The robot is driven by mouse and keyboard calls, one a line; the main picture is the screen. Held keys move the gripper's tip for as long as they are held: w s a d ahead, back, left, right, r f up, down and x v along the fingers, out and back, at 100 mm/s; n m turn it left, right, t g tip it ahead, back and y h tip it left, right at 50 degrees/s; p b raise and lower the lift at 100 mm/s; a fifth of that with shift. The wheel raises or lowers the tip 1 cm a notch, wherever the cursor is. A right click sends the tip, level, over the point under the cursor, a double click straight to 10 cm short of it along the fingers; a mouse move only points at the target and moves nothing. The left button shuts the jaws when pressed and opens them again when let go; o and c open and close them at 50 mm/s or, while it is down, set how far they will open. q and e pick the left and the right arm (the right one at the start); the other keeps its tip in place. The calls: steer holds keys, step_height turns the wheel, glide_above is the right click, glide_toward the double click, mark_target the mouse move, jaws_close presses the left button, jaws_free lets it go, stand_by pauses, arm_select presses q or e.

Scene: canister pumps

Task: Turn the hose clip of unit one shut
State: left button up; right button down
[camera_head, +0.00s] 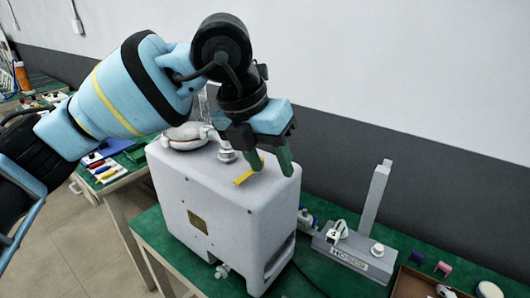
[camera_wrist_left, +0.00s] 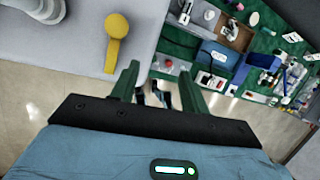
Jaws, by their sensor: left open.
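The large pale grey canister unit (camera_head: 200,215) stands on a green table. A yellow lever (camera_head: 246,174), which looks like the hose clip, lies on its top near the right side. It also shows in the left wrist view (camera_wrist_left: 114,42), with a round head and a narrow arm on the grey top. My left gripper (camera_head: 273,168) is above the top with its green fingers apart, close beside the lever. In the left wrist view the gripper (camera_wrist_left: 158,80) is empty, and the lever is left of and beyond the left finger. My right gripper is not in view.
A white round cap (camera_head: 187,136) and a small fitting (camera_head: 226,155) sit on the canister top. A grey device with an upright post (camera_head: 372,200) stands to the right, near a brown tray (camera_head: 415,284). Another green table (camera_head: 122,163) with tools is at the left.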

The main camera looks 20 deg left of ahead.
arm_select(q)
steer(key=w+a+r+n+t+y, duration=0.2)
steer(key=a+r, duration=0.2)
steer(key=r, duration=0.1)
steer(key=shift+a+x, duration=0.15)
steer(key=shift+x, duration=1.9)
steer(key=shift+a+x, duration=0.15)
steer(key=shift+x, duration=1.85)
steer(key=shift+s+f, duration=0.1)
steer(key=shift+c, duration=0.4)
steer(key=c, duration=0.9)
steer(key=shift+m, duration=0.3)
